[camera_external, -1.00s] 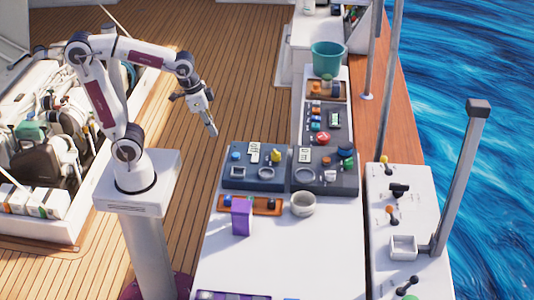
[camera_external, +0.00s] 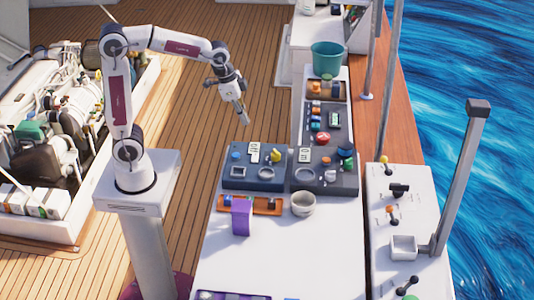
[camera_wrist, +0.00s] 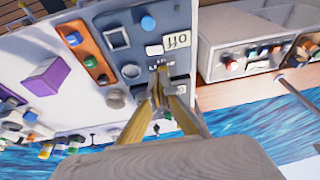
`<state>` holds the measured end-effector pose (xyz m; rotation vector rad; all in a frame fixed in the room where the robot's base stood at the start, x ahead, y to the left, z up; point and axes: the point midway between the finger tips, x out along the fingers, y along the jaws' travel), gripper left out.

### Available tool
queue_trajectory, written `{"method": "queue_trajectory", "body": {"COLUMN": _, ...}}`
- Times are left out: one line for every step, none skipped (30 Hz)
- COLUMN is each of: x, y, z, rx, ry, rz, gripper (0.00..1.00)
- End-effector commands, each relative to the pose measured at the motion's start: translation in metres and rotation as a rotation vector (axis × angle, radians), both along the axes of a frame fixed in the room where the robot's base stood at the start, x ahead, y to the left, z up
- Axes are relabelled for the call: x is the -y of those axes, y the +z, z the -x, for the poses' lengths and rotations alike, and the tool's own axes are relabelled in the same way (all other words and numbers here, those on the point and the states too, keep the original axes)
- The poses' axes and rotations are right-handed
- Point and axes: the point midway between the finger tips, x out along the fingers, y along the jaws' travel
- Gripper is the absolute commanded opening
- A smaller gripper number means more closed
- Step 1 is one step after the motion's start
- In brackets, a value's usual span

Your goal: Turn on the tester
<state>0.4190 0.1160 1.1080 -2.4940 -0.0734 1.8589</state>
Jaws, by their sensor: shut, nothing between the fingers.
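Two dark blue-grey control panels lie side by side on the white table; I cannot tell which is the tester. The left panel (camera_external: 240,182) has a blue button (camera_external: 236,156), a white Off label (camera_external: 254,152), a yellow knob (camera_external: 275,156), a square and a ring. The right panel (camera_external: 322,187) has an On label (camera_external: 304,156) and red, green and blue parts. My gripper (camera_external: 244,121) is shut and empty, pointing down above the left panel's far edge. In the wrist view the fingertips (camera_wrist: 162,80) appear in front of this panel, near its label (camera_wrist: 176,42), and hide part of it.
A white lever console (camera_external: 385,255) is at right.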

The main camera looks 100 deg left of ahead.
Motion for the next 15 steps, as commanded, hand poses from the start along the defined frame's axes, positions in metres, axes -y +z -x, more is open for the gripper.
{"method": "queue_trajectory", "body": {"x": 0.0001, "y": 0.0000, "z": 0.0001, "rx": 0.000, "ry": -0.004, "rz": -0.001, "gripper": 0.00}}
{"method": "queue_trajectory", "body": {"x": 0.0001, "y": 0.0000, "z": 0.0001, "rx": 0.000, "ry": -0.005, "rz": -0.001, "gripper": 0.00}}
{"method": "queue_trajectory", "body": {"x": 0.0001, "y": -0.0001, "z": 0.0002, "rx": 0.000, "ry": -0.006, "rz": -0.002, "gripper": 0.00}}
{"method": "queue_trajectory", "body": {"x": 0.0002, "y": -0.0001, "z": 0.0002, "rx": 0.000, "ry": -0.006, "rz": -0.002, "gripper": 0.00}}
{"method": "queue_trajectory", "body": {"x": 0.0002, "y": -0.0001, "z": 0.0003, "rx": 0.000, "ry": -0.006, "rz": -0.002, "gripper": 0.00}}
{"method": "queue_trajectory", "body": {"x": 0.0002, "y": -0.0001, "z": 0.0003, "rx": 0.000, "ry": -0.005, "rz": -0.001, "gripper": 0.00}}
{"method": "queue_trajectory", "body": {"x": 0.0002, "y": -0.0001, "z": 0.0003, "rx": 0.000, "ry": -0.005, "rz": -0.001, "gripper": 0.00}}
{"method": "queue_trajectory", "body": {"x": 0.0002, "y": -0.0001, "z": 0.0003, "rx": 0.000, "ry": -0.005, "rz": -0.001, "gripper": 0.00}}
{"method": "queue_trajectory", "body": {"x": 0.0002, "y": -0.0001, "z": 0.0004, "rx": 0.000, "ry": -0.005, "rz": -0.001, "gripper": 0.00}}
{"method": "queue_trajectory", "body": {"x": 0.0002, "y": -0.0002, "z": 0.0004, "rx": 0.000, "ry": -0.005, "rz": -0.001, "gripper": 0.00}}
{"method": "queue_trajectory", "body": {"x": 0.0002, "y": -0.0004, "z": 0.0003, "rx": 0.000, "ry": -0.005, "rz": -0.001, "gripper": 0.00}}
{"method": "queue_trajectory", "body": {"x": 0.0003, "y": -0.0009, "z": 0.0002, "rx": -0.001, "ry": -0.005, "rz": -0.001, "gripper": 0.00}}
{"method": "queue_trajectory", "body": {"x": 0.0002, "y": -0.0015, "z": 0.0002, "rx": -0.001, "ry": -0.005, "rz": -0.001, "gripper": 0.00}}
{"method": "queue_trajectory", "body": {"x": 0.0002, "y": -0.0022, "z": 0.0000, "rx": -0.001, "ry": -0.005, "rz": -0.001, "gripper": 0.00}}
{"method": "queue_trajectory", "body": {"x": 0.0001, "y": -0.0036, "z": -0.0002, "rx": -0.002, "ry": -0.004, "rz": 0.000, "gripper": 0.00}}
